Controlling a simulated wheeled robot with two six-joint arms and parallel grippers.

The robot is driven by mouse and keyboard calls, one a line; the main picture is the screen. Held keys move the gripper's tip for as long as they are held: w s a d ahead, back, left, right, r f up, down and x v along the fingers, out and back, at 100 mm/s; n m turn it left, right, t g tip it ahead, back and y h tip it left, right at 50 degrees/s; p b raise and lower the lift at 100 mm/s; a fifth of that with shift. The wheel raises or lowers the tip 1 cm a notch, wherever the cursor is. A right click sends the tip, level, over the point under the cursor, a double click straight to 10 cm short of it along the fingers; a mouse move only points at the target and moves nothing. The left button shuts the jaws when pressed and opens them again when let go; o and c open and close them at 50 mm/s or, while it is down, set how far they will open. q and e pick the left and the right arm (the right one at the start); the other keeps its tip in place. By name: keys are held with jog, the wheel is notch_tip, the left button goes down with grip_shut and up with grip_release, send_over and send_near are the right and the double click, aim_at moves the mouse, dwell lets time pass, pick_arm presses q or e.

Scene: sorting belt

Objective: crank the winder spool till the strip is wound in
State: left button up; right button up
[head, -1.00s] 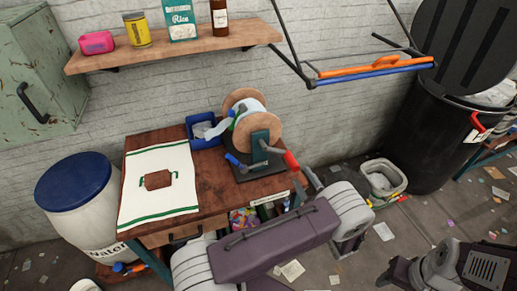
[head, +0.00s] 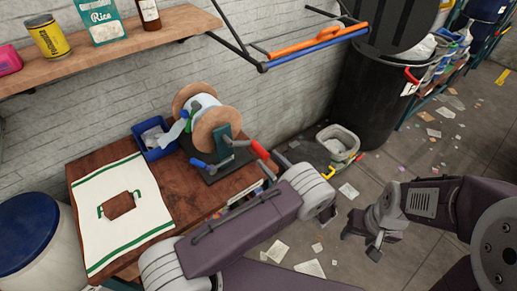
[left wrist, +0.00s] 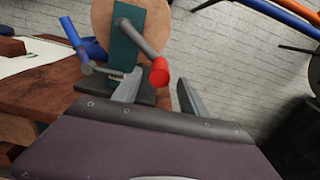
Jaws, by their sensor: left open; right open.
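The winder spool (head: 206,110) has two round wooden flanges with a pale strip between them, on a teal stand (head: 224,150) with a dark base. Its grey crank ends in a red handle (head: 259,149), pointing right. A blue-handled lever (head: 198,164) sits at the front. My left gripper (head: 277,165) is beside the red handle, its fingers mostly hidden by my wrist in the head view. In the left wrist view my open fingers (left wrist: 158,90) lie either side of the red handle (left wrist: 159,72), which appears just beyond them. My right gripper (head: 374,247) is open and empty over the floor.
The brown table (head: 92,162) also holds a white green-striped towel (head: 125,245) with a brown block, and a blue bin (head: 150,148) beside the winder. A grey tub (head: 338,143) and black barrel (head: 372,105) stand right. A shelf (head: 170,25) hangs above. Papers litter the floor.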

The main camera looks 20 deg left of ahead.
aim_at(259, 150)
pick_arm(q)
jog(key=p+x, duration=0.1)
jog(key=x, duration=0.5)
jog(key=shift+w+a, duration=0.15)
jog(key=shift+a, duration=0.15)
grip_shut()
dwell(0.9)
